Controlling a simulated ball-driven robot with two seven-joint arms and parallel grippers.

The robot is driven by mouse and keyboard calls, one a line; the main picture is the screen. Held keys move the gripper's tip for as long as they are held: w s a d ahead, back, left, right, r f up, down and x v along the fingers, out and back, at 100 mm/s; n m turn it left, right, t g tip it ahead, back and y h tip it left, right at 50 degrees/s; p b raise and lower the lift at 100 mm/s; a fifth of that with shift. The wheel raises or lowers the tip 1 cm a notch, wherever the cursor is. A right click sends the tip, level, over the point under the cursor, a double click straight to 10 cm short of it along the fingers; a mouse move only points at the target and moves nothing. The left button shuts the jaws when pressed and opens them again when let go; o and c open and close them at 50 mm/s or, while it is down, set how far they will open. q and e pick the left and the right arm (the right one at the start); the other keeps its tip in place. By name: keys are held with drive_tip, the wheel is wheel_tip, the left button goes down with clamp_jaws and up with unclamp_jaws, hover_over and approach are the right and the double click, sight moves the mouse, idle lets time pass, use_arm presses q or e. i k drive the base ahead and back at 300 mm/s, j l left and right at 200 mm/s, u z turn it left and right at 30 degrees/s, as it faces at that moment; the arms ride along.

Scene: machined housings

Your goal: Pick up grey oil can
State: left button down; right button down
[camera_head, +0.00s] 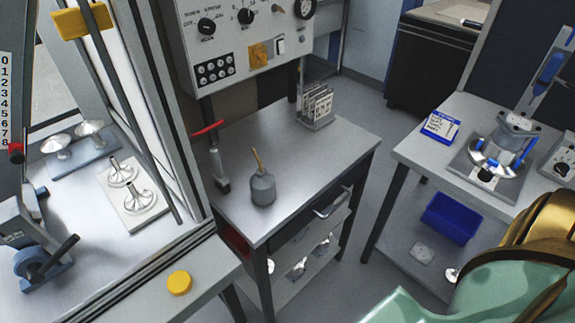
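The grey oil can (262,190) stands upright on the grey metal cabinet top (320,163), near its front left part. It has a rounded grey body and a thin tan spout that points up and slightly left. Nothing touches the can, and clear surface lies around it. Neither of my grippers shows in this view. A teal and gold part, apparently of my own body, fills the lower right corner.
A control panel (235,75) rises behind the can. A red-handled lever (217,165) stands to its left, and a card rack (317,108) at the back. A glazed enclosure frame borders the left. A second table (422,157) with a fixture (505,140) is right.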

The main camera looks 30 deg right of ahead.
sight(262, 182)
drive_tip(key=z, duration=0.85)
